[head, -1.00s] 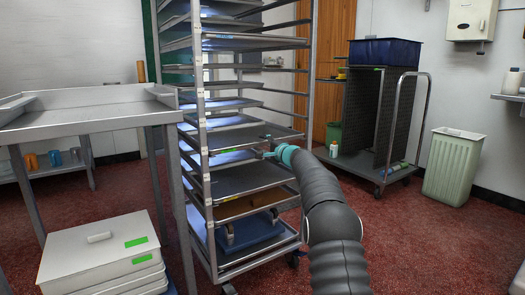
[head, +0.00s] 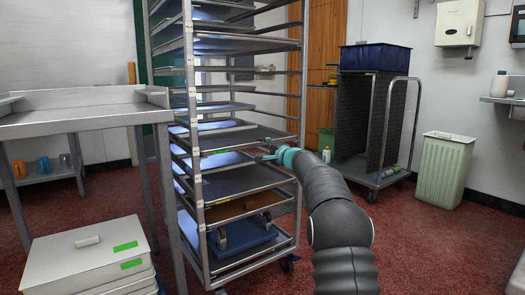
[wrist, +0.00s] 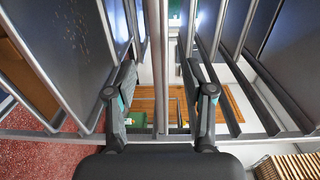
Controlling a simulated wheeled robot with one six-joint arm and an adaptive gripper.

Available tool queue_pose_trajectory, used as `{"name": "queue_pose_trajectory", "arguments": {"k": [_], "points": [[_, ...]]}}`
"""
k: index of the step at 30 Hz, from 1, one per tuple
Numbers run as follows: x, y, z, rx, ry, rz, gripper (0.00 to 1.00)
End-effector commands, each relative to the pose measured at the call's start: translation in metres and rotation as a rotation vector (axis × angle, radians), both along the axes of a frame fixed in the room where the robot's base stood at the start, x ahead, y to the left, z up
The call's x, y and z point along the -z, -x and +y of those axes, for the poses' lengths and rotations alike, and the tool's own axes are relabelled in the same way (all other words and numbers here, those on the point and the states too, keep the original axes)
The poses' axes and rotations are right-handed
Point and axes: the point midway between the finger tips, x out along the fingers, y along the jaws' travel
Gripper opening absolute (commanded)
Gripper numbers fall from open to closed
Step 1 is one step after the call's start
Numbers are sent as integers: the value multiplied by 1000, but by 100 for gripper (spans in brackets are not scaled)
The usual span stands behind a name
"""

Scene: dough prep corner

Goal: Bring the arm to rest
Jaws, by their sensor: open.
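My gripper (head: 264,157) is at the front of the tall metal tray rack (head: 303,80), at about mid-height of the part in view. My dark segmented arm reaches up to it from the lower right. In the wrist view my gripper (wrist: 163,85) is open, its two dark fingers spread apart. The edges of trays and a metal bar of the rack show between and beyond the fingers. I see nothing held. I cannot tell whether a finger touches the rack or a tray.
A steel table (head: 80,119) stands left of the rack, with stacked white lidded boxes (head: 85,262) below it. A blue dolly (head: 242,238) sits low in the rack. A cart with a blue crate (head: 380,57) and a pale green bin (head: 443,170) stand right. Red floor is open at right.

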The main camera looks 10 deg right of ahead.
Motion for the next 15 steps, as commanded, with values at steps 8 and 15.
{"name": "queue_pose_trajectory", "arguments": {"k": [8,15], "points": [[0,0,0,0,0,0,53],[3,1,4,-18,1,12,53]]}}
